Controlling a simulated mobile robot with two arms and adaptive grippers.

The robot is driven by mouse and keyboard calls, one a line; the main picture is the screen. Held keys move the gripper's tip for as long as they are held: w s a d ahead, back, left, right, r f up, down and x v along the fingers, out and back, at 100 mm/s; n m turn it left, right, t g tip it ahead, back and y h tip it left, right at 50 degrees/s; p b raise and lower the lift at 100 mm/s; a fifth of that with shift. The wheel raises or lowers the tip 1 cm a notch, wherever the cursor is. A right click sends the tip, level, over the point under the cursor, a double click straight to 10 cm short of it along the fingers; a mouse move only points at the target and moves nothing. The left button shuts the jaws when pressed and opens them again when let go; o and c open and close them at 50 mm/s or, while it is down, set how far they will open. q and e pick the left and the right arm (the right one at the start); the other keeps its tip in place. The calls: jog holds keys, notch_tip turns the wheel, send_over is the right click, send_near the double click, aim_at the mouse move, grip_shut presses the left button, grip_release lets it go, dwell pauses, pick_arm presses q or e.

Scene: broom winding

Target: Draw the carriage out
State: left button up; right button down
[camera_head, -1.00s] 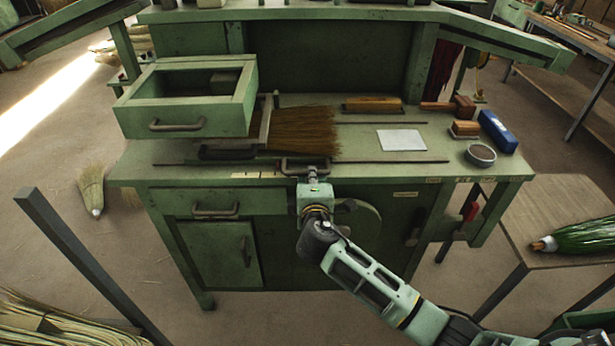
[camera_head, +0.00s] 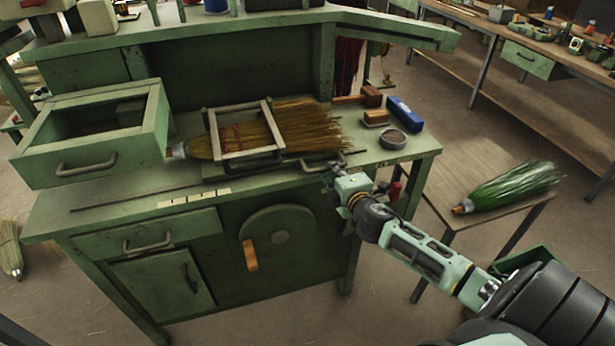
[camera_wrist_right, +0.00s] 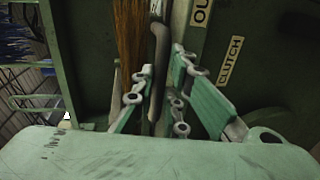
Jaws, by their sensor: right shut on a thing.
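The carriage (camera_head: 227,118) is a pale rectangular frame on the green bench top (camera_head: 130,200). A broom (camera_head: 310,125) with brown bristles lies through it, its capped end to the left and its bristles to the right. My right gripper (camera_head: 334,170) is at the bench's front edge, shut on a dark grey bar handle (camera_head: 318,165) at the carriage's front right. In the right wrist view the fingers (camera_wrist_right: 160,82) close around the grey handle (camera_wrist_right: 158,50), beside the bristles. The exact finger contact is partly hidden. My left gripper is out of view.
A raised green drawer box (camera_head: 95,135) stands left of the carriage. A round tin (camera_head: 392,139), a blue box (camera_head: 405,113) and wooden blocks (camera_head: 375,117) crowd the bench's right end. A side table (camera_head: 490,180) with a green broom (camera_head: 510,187) stands further right.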

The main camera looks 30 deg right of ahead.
jog(key=d, duration=0.2)
jog(key=s+d, duration=0.1)
jog(key=d, duration=0.2)
jog(key=s+d, duration=0.1)
jog(key=d, duration=0.1)
jog(key=shift+s+d, duration=0.1)
jog(key=shift+d, duration=0.1)
jog(key=shift+d+r, duration=0.1)
jog(key=c, duration=1.8)
grip_release()
jog(key=shift+d, duration=0.1)
jog(key=shift+o, duration=0.2)
jog(key=v, duration=1.2)
